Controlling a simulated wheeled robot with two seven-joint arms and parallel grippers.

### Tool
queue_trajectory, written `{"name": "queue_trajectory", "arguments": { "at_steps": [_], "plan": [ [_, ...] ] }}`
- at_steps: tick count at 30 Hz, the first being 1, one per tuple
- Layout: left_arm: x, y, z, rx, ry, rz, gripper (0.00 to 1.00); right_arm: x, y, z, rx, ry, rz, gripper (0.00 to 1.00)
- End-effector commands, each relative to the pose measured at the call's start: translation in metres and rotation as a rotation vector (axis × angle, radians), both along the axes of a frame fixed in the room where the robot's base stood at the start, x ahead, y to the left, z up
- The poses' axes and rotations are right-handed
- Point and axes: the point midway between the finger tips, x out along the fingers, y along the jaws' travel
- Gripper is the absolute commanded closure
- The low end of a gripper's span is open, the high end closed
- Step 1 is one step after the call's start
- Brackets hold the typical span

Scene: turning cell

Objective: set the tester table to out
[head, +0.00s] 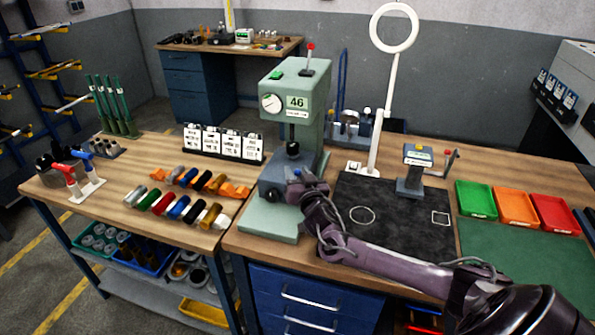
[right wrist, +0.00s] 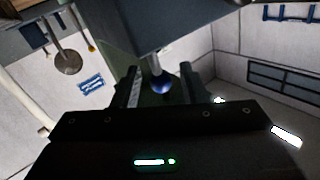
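The tester (head: 300,90) is a pale green press with a round dial and a label reading 46. It stands upright at the left end of the main bench. A blue-grey block (head: 270,190) sits low on its base, under the dark spindle; I cannot tell for sure that it is the table. My right gripper (head: 299,181) is at the right side of this block. In the right wrist view, a blue ball knob (right wrist: 161,85) on a short stem lies between my two open fingers, with gaps on both sides. My left gripper is not in view.
A black mat (head: 395,215) with a ring-lamp stand (head: 382,120) and a small gauge (head: 412,170) lies to the right. Coloured trays (head: 516,206) are further right. Several coloured cylinders (head: 163,202) lie on the left bench. The tester's front base plate (head: 268,222) is bare.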

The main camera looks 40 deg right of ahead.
Motion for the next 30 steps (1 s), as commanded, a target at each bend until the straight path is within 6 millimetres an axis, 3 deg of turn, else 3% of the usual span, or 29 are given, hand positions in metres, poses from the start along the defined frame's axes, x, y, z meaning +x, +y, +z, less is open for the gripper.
{"name": "queue_trajectory", "arguments": {
  "at_steps": [10,19,30],
  "plan": [
    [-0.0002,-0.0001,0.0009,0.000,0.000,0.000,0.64,0.0048,-0.0008,-0.0005,0.000,0.001,0.001,0.61],
    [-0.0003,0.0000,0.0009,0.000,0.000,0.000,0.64,0.0046,-0.0010,-0.0004,0.000,0.001,0.001,0.99],
    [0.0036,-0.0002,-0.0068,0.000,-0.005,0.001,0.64,0.0112,0.0075,-0.0036,0.003,0.000,0.001,1.00]
  ]
}}
